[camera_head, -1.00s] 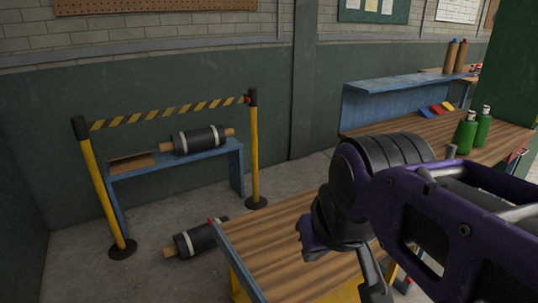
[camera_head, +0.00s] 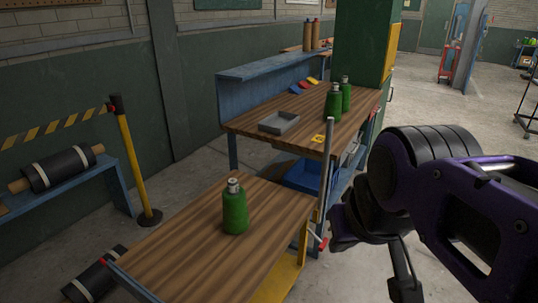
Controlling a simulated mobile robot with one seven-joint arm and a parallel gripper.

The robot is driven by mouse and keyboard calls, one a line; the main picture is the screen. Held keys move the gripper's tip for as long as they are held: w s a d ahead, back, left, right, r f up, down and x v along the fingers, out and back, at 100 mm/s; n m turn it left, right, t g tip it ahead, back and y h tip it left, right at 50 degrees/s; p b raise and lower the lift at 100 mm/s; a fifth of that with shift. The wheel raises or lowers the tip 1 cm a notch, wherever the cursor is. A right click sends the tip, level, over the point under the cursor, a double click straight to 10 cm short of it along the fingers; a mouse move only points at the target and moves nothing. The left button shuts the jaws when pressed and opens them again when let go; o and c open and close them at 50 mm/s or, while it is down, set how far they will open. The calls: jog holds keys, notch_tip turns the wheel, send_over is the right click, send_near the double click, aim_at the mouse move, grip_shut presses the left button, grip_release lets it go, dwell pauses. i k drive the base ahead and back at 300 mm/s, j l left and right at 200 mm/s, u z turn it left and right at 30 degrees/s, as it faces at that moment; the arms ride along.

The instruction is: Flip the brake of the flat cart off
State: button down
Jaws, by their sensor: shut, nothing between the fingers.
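The flat cart (camera_head: 165,250) stands low in front of me, with a brown wooden deck, a blue near-left edge and a yellow side. A green bottle (camera_head: 235,210) stands upright on its deck. A grey upright bar (camera_head: 326,165) rises at its right end. A small red-tipped part (camera_head: 322,243) shows below that end; it may be the brake lever, but its setting is too small to tell. My gripper (camera_head: 342,238) is dark, shut and empty, just right of this part in the picture. I cannot tell whether they touch. My arm hides the area behind it.
A workbench (camera_head: 250,127) with a grey tray (camera_head: 279,122) and green bottles (camera_head: 334,103) stands behind the cart. A barrier post (camera_head: 133,165) and a low blue rack with a black roll (camera_head: 62,168) are at left. Open floor (camera_head: 440,110) lies at right.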

aim_at(323, 243)
jog(key=z, duration=0.45)
jog(key=i+l+u, duration=0.15)
jog(key=i+l, duration=0.15)
jog(key=i+l+u, duration=0.1)
jog(key=i+l, duration=0.15)
jog(key=l, duration=0.2)
jog(key=i+l+u, duration=0.15)
jog(key=i+l, duration=0.15)
jog(key=i+l+u, duration=0.1)
jog(key=l, duration=0.45)
jog(key=i+j, duration=0.05)
jog(key=i, duration=0.05)
